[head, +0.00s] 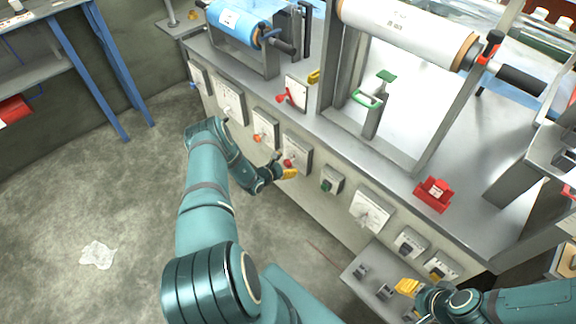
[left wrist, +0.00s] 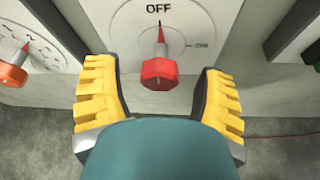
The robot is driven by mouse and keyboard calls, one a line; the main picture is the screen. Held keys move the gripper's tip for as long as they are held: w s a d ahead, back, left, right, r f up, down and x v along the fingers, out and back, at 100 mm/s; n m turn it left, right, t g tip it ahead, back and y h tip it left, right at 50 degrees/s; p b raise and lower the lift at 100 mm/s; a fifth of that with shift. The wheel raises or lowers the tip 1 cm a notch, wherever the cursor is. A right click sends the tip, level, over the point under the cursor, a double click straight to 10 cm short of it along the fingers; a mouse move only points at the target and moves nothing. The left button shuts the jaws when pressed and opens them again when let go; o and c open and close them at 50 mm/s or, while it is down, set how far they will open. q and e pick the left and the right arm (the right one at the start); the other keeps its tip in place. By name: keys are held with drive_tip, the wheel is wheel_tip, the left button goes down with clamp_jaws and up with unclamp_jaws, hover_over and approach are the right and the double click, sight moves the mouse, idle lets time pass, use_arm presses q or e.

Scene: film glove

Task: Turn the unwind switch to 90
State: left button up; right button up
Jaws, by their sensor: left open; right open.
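I cannot tell which control is the unwind switch. My left gripper (head: 284,165) is open at a red knob (head: 289,162) on the machine's front. In the left wrist view the red knob (left wrist: 159,72) lies between and slightly beyond the yellow fingertips (left wrist: 160,92), with gaps on both sides. Its pointer is up at OFF, with ON to the right. An orange knob (left wrist: 14,74) on a numbered dial is to the left; it also shows in the head view (head: 259,137). My right gripper (head: 408,290) is open at the lower right, partly hidden by its arm.
The front also carries a green button (head: 326,185), a white dial (head: 370,210) and more switches. A red lever (head: 288,95) sits higher up. A blue roll (head: 240,20) and white roll (head: 405,30) are on top. Floor at left is mostly clear.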

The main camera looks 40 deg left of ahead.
use_arm(q)
drive_tip(key=shift+w+f, duration=0.25)
drive_tip(key=shift+w, duration=0.4)
drive_tip(key=c, duration=1.2)
